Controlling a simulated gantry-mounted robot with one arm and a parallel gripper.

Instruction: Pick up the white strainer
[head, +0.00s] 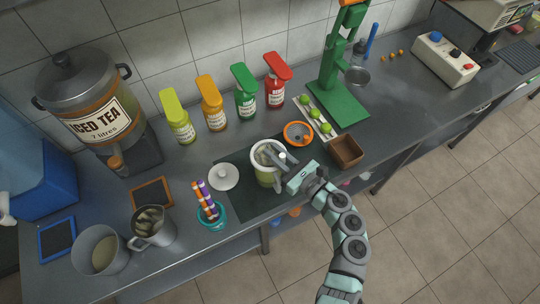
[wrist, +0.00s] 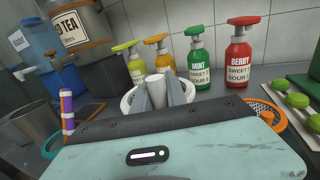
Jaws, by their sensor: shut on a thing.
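The white strainer (head: 255,150) shows as a round white rim at the top of a pale green-tinted container (head: 266,179) on the dark mat. I cannot tell whether the strainer rests on the container or is lifted slightly. My gripper (head: 269,154) reaches over the rim from the right, its grey fingers shut on the strainer. In the wrist view, the fingers (wrist: 161,92) are close together with a white piece between them, and the strainer's white rim (wrist: 127,103) shows around them. The gripper body hides its near side.
A white lid (head: 224,177) lies left of the container. An orange strainer (head: 298,133) and brown box (head: 346,151) stand to the right. A teal cup (head: 212,216) of striped straws is at the front left. Several syrup bottles (head: 212,108) line the back.

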